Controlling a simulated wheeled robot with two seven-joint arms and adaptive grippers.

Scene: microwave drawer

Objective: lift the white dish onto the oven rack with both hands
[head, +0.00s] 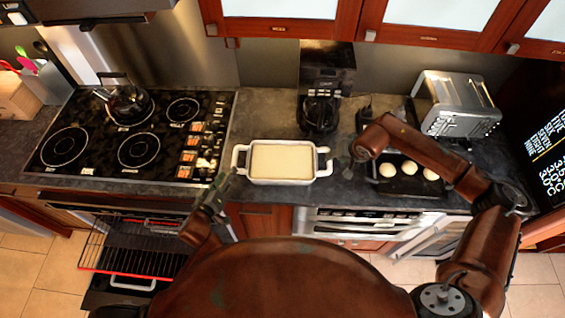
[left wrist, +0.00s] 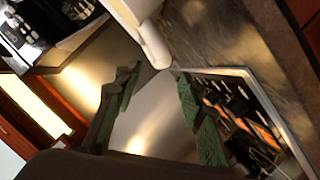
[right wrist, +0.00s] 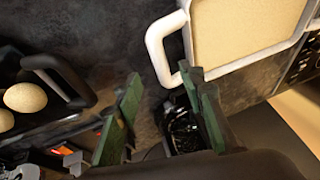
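The oven rack (head: 125,248) with a red front edge is pulled out at the lower left. My left gripper (head: 226,182) is open and empty just below the dish's left handle; in the left wrist view a white part of the dish (left wrist: 146,34) lies beyond its fingers (left wrist: 158,74). My right gripper (head: 350,164) is open right of the dish; its fingers (right wrist: 165,77) are close to the right handle (right wrist: 157,52), contact unclear.
A black tray (head: 405,187) with several round buns lies on the right, under my right arm. A coffee maker (head: 322,90) stands behind the dish and a toaster (head: 455,104) at the back right. The cooktop (head: 135,130) with a kettle (head: 127,103) is to the left.

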